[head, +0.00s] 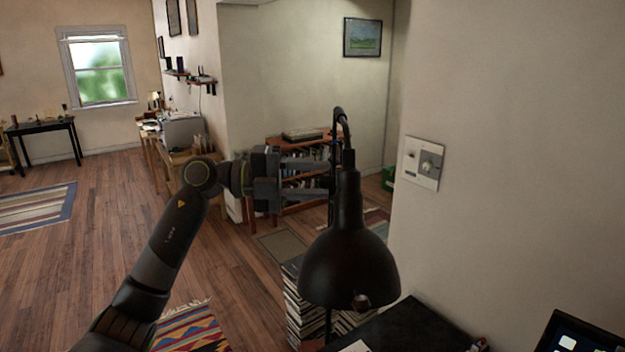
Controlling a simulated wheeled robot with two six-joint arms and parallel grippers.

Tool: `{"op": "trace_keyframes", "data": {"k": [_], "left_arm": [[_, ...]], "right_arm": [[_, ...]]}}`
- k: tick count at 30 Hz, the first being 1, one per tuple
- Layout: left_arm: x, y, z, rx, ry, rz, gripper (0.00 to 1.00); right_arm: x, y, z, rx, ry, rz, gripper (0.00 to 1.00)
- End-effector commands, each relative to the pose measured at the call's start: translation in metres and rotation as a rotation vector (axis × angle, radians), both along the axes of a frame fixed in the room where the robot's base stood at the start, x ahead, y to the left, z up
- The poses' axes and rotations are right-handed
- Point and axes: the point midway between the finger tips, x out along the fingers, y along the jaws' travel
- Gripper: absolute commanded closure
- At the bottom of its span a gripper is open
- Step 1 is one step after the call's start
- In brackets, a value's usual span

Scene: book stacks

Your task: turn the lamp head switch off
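The black lamp head (346,250) hangs down from its thin arm in the middle right of the head view. A small round knob, seemingly the lamp head switch (361,301), sits low on the front of the shade. My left gripper (322,180) points right, up and to the left of the shade. Its two fingers are apart, with nothing seen held between them. The fingertips lie close to the lamp's thin arm in the picture; I cannot tell whether they touch it. My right gripper is not in view.
A black table top (410,328) lies below the lamp. Stacked books (300,310) stand on the floor behind it. A wall plate with a dial (424,163) is on the right wall. Open wooden floor (110,215) lies to the left.

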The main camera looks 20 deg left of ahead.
Motion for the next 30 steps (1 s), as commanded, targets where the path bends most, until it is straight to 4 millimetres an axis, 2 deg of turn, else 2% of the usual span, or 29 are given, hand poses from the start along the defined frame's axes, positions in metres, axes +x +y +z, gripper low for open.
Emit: {"op": "trace_keyframes", "data": {"k": [5,11,30], "left_arm": [[0.000,0.002,-0.001,0.002,0.001,0.000,0.61],[-0.006,0.019,-0.004,0.005,0.001,0.003,0.61],[-0.045,0.131,-0.002,0.004,0.001,0.004,0.61]], "right_arm": [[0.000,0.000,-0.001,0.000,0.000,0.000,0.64],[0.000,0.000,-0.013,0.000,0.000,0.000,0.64],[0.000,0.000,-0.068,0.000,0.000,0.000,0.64]]}}
